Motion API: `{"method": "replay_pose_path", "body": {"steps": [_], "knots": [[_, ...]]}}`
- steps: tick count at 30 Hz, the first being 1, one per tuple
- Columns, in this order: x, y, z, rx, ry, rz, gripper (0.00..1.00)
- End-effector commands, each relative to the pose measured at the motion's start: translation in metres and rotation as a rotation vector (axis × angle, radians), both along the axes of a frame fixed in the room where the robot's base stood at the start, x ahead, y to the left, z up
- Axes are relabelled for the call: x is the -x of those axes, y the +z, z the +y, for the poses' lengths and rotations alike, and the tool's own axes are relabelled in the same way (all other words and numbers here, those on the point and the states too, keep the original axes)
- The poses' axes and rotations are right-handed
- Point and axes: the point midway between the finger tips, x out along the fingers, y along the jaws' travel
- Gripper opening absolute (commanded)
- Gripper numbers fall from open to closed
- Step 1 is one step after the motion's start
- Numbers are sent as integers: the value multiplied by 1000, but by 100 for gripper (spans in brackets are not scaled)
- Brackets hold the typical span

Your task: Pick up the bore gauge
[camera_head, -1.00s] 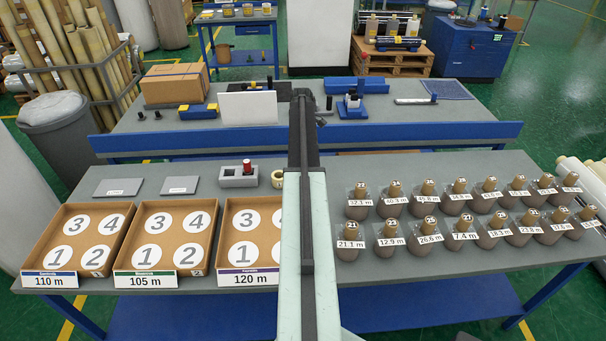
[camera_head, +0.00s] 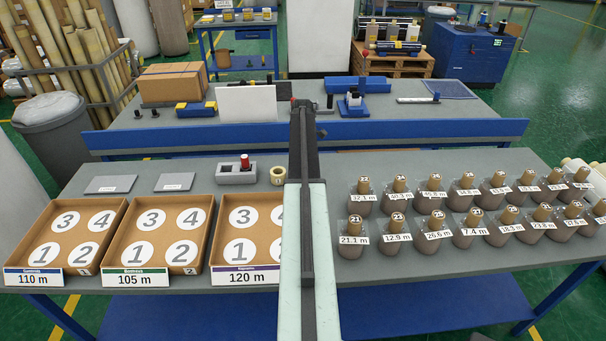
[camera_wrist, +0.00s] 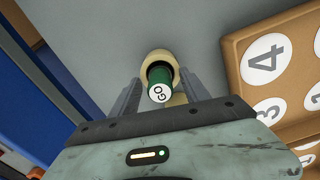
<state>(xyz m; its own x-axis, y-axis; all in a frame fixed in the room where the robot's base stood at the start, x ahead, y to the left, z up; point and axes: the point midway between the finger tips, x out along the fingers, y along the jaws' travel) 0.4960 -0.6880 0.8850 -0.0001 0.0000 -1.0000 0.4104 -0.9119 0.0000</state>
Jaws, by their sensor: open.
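A green cylinder marked "GO" (camera_wrist: 159,92), which looks like the bore gauge, stands end-on between my fingers in the wrist view. A cream ring (camera_wrist: 151,58) shows around or behind it; I cannot tell whether the cylinder is inside the ring. My gripper (camera_wrist: 160,80) is open, with one finger on each side of the green cylinder and no clear contact. In the head view my arm hides the gripper and the green cylinder. A red-topped piece (camera_head: 245,161) stands upright in a grey two-hole block (camera_head: 231,175), with a cream ring (camera_head: 278,174) to its right.
Numbered trays marked 110 m (camera_head: 45,278), 105 m (camera_head: 148,280) and 120 m (camera_head: 243,278) lie at the front left. A tray corner (camera_wrist: 231,55) is close right of my gripper. A blue rail (camera_head: 420,131) runs behind.

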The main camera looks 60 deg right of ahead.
Motion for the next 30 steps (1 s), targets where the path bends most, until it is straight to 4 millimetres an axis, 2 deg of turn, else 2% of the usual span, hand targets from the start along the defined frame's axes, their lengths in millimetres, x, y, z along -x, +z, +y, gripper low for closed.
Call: {"method": "replay_pose_path", "body": {"steps": [2, 6, 8, 20, 26, 30], "knots": [[0, 1, 0, 0, 0, 0, 54], [0, 1, 0, 0, 0, 0, 15], [0, 1, 0, 0, 0, 0, 0], [0, 7, 0, 0, 0, 0, 0], [0, 37, 0, 0, 0, 0, 0], [-1, 68, 0, 0, 1, 0, 0]]}}
